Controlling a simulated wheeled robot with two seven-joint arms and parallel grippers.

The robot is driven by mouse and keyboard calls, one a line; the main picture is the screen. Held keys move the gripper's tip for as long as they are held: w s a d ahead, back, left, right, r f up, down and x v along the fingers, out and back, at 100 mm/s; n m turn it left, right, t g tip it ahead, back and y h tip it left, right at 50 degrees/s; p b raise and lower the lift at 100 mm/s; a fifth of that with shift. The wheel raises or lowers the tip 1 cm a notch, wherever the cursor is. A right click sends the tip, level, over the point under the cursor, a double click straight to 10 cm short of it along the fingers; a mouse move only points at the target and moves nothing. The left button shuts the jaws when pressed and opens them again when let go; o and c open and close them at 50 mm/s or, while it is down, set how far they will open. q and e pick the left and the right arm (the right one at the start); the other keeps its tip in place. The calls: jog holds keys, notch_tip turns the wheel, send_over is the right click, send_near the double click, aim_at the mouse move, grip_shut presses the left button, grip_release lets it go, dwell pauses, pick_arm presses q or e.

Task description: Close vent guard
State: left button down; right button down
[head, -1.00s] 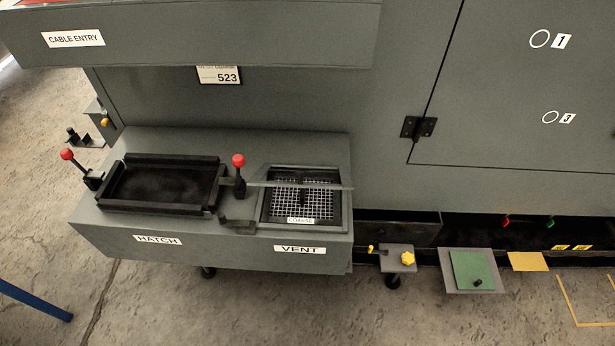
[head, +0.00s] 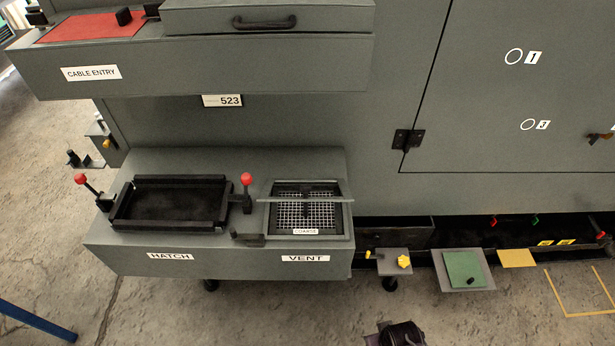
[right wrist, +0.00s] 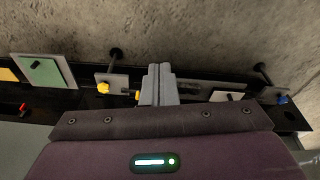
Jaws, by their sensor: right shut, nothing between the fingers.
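The vent (head: 325,258) is a dark square frame with a light mesh (head: 305,214) at the right end of the grey lower box, tagged COARSE. A thin grey strip (head: 330,199), which looks like the vent guard seen nearly edge-on, crosses above the mesh with a dark upright piece at its middle. The mesh is uncovered in front of it; its exact angle is unclear. My right gripper (right wrist: 160,72) is shut and empty in the right wrist view, with floor and low brackets beyond it. A dark purple part of my right arm shows at the head view's bottom edge, well apart from the vent. My left gripper is not in view.
The open black hatch tray (head: 170,203) lies left of the vent, with red-knobbed levers (head: 246,180) beside it. The cable entry box (head: 200,62) overhangs above. A bracket with a yellow knob (head: 404,262) and a green plate (head: 464,270) stand low right. Floor in front is free.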

jog(key=w+a+r+t+p, duration=0.1)
jog(key=w+r+p, duration=0.1)
jog(key=r, duration=1)
jog(key=w+r+p, duration=0.1)
jog(key=w+r, duration=0.2)
jog(key=r, duration=0.8)
notch_tip(320, 180, up, 18)
jog(key=m+t+p, duration=0.3)
jog(key=t+p, duration=0.1)
jog(key=t, duration=0.8)
send_over(307, 191)
jog(key=x, duration=0.2)
jog(key=shift+d+r, duration=0.1)
jog(key=shift+r, duration=0.1)
jog(key=f, duration=0.1)
jog(key=s+f+p, duration=0.1)
jog(key=f, duration=0.1)
jog(key=shift+s, duration=0.2)
jog(key=shift+s+f+p, duration=0.3)
jog(key=shift+s, duration=0.05)
jog(key=shift+f, duration=0.1)
